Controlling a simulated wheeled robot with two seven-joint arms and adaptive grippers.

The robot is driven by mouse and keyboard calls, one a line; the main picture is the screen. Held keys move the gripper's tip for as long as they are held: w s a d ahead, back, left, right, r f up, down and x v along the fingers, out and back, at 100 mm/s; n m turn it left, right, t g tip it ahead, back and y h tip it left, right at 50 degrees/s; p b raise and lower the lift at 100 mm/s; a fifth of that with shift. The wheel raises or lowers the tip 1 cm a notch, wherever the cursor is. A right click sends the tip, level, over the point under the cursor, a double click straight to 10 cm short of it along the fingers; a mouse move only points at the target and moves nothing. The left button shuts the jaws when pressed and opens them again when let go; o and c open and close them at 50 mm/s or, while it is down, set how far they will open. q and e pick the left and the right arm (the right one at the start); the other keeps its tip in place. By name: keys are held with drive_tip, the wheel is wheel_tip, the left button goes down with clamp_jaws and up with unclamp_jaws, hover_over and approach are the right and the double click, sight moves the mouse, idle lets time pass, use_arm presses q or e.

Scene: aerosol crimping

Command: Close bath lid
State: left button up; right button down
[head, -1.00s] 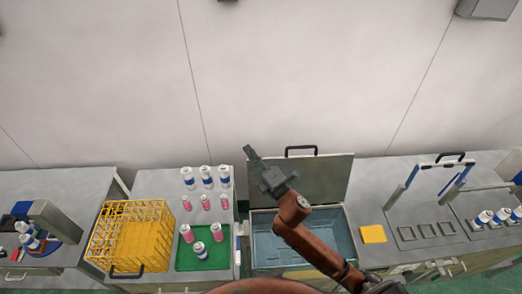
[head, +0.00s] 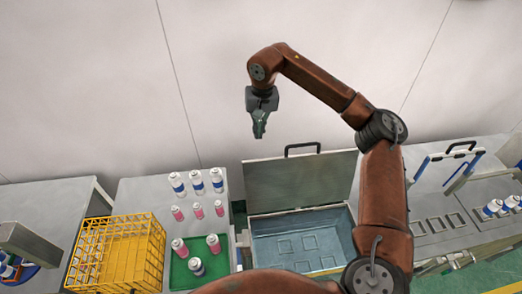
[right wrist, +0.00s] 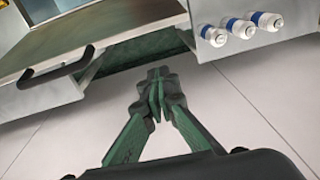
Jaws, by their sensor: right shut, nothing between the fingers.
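The bath (head: 258,240) is a metal tank with bluish water in the middle of the head view. Its grey lid (head: 300,180) stands open and upright at the back, with a black handle (head: 303,149) on its top edge. In the right wrist view the lid (right wrist: 110,55) and its handle (right wrist: 55,70) show at the upper left. My right gripper (head: 259,135) is shut and empty, pointing down, above and left of the handle and apart from it. The right wrist view shows its fingers (right wrist: 157,105) closed together. My left gripper is not in view.
Left of the bath stand several white-and-blue and pink cans (head: 198,186), a green tray (head: 222,262) with cans, and a yellow wire crate (head: 118,252). A fixture with a blue-and-white frame (head: 448,165) stands right. The wall is behind.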

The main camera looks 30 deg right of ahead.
drive_tip(key=s+f+p, duration=0.3)
drive_tip(key=f, duration=0.5)
drive_tip(key=shift+d+h+p, duration=0.3)
drive_tip(key=shift+p, duration=0.05)
drive_tip(key=shift+a, duration=0.1)
